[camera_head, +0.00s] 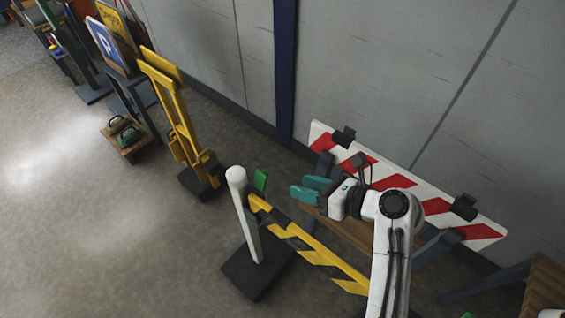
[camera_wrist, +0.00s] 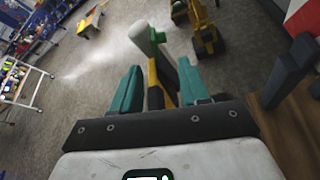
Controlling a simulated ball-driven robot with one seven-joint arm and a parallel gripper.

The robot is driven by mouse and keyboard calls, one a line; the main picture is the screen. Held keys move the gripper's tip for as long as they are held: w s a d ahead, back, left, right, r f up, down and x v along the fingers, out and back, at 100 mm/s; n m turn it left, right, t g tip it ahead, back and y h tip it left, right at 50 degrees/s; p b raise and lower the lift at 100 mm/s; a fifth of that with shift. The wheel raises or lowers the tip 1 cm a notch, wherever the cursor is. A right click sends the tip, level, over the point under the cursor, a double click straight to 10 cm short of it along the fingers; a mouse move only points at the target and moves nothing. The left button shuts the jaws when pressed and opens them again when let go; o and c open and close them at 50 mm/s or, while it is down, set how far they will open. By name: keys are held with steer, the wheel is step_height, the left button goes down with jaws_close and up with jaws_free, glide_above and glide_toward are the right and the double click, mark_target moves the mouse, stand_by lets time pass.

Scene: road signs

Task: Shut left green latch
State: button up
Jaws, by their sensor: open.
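The left green latch (camera_head: 261,180) sticks up at the left end of a yellow-and-black barrier bar (camera_head: 318,258), beside a white post (camera_head: 243,210). In the wrist view the latch (camera_wrist: 158,37) shows beside the rounded top of the white post (camera_wrist: 143,38), beyond my fingertips. My gripper (camera_head: 308,190) has teal fingers and is to the right of the latch, apart from it. In the wrist view my gripper (camera_wrist: 160,78) is open, with nothing held between its fingers. Part of the bar shows between them.
A red-and-white striped board (camera_head: 425,200) stands behind my arm near the grey wall. A yellow folding stand (camera_head: 176,110) is at the back left, with a blue parking sign (camera_head: 105,42) beyond it. A small bench (camera_head: 126,138) is further left. The floor left of the post is clear.

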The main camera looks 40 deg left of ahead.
mark_target(267, 174)
steer(key=b+x, duration=0.1)
steer(key=x, duration=0.9)
steer(key=shift+w+a, duration=0.15)
steer(key=shift+a, duration=0.25)
steer(key=shift+f, duration=0.1)
steer(key=shift+d, duration=0.1)
jaws_close()
